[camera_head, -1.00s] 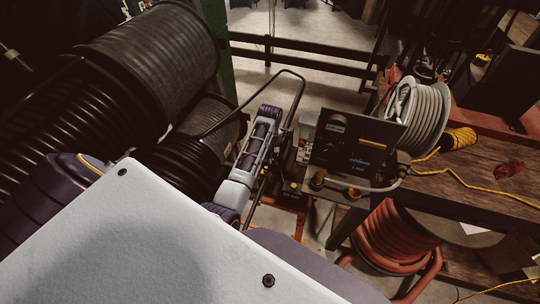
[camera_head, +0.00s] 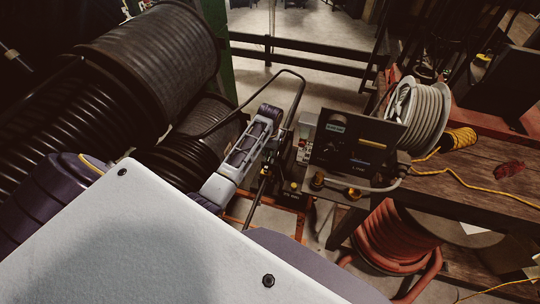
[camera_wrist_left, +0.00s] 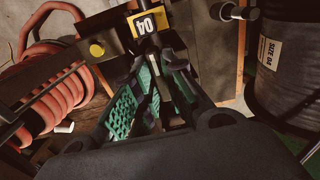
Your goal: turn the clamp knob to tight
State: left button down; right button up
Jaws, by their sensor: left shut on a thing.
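In the left wrist view my left gripper (camera_wrist_left: 163,85) has its green-padded fingers closed around a dark part, which appears to be the clamp knob and is mostly hidden by the fingers. The fingertips and the knob are not clear there. I cannot read the knob's angle. My right gripper is not in view.
Large black hose reels (camera_head: 150,60) stand close on the left. A wooden bench (camera_head: 480,190) with a grey cable reel (camera_head: 418,115) is on the right, with red hose (camera_head: 395,240) below. A bent black tube (camera_head: 285,75) passes close to my wrist.

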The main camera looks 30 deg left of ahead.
pick_arm(q)
jog(key=m, duration=0.6)
jog(key=shift+a+r, duration=0.1)
jog(key=m, duration=0.6)
jog(key=shift+w, duration=0.1)
dwell(0.4)
jog(key=c, duration=1.5)
grip_release()
jog(key=shift+r, duration=5.95)
jog(key=shift+f, duration=0.1)
